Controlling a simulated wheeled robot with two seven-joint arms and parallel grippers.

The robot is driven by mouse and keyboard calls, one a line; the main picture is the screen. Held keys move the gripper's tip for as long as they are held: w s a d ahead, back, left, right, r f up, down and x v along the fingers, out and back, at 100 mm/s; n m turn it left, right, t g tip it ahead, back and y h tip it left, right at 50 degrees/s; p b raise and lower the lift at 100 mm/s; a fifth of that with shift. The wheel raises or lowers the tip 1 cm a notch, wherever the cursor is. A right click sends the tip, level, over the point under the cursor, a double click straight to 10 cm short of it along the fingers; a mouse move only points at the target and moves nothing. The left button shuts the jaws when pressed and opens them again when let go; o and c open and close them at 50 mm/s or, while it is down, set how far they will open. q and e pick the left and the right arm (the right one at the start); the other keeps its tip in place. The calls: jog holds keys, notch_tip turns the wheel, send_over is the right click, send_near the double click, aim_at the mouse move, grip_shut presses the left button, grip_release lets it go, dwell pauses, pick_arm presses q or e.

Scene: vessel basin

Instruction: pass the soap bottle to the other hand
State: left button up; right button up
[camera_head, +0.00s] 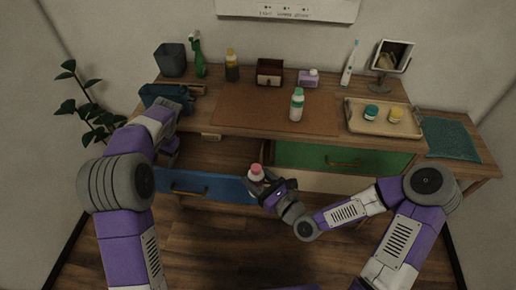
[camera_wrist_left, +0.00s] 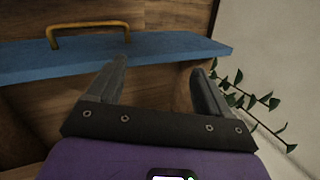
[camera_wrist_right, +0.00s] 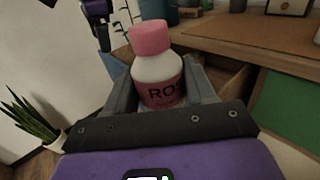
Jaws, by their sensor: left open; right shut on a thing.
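A white bottle with a pink cap and pink label (camera_head: 255,173), its lettering beginning "ROS", is upright in my right gripper (camera_head: 262,184). In the right wrist view the bottle (camera_wrist_right: 158,75) sits between both fingers, which close around its body. My left gripper (camera_wrist_left: 160,75) is open and empty in the left wrist view. It points down at the upper left of the right wrist view (camera_wrist_right: 104,42), apart from the bottle. In the head view it is mostly hidden behind my left arm.
The blue drawer (camera_head: 190,184) stands pulled out below the wooden desk, left of the bottle. A green-capped bottle (camera_head: 297,105) stands on the brown mat (camera_head: 245,108). A tray (camera_head: 383,128) with two jars is at right. A plant (camera_head: 85,105) stands at left.

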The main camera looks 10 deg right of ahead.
pick_arm(q)
jog(key=s+d+r+m+h, duration=0.15)
jog(key=d+r, duration=0.25)
jog(key=d, duration=0.6)
jog(key=s+d+r+m+h, duration=0.1)
jog(key=s+d+r+m, duration=0.15)
jog(key=d, duration=0.75)
jog(key=m+h, duration=0.2)
jog(key=m, duration=0.1)
send_near(258, 175)
jog(key=shift+w+f, duration=0.3)
jog(key=shift+w, duration=0.3)
jog(key=shift+w+f, duration=0.35)
jog(key=shift+w, duration=0.3)
jog(key=shift+s+d, duration=0.1)
jog(key=shift+s, duration=0.05)
notch_tip(258, 175, down, 12)
jog(key=shift+r, duration=0.1)
jog(key=c, duration=1.1)
jog(key=shift+c, duration=0.4)
pick_arm(e)
jog(key=o, duration=1.3)
jog(key=shift+c, duration=0.2)
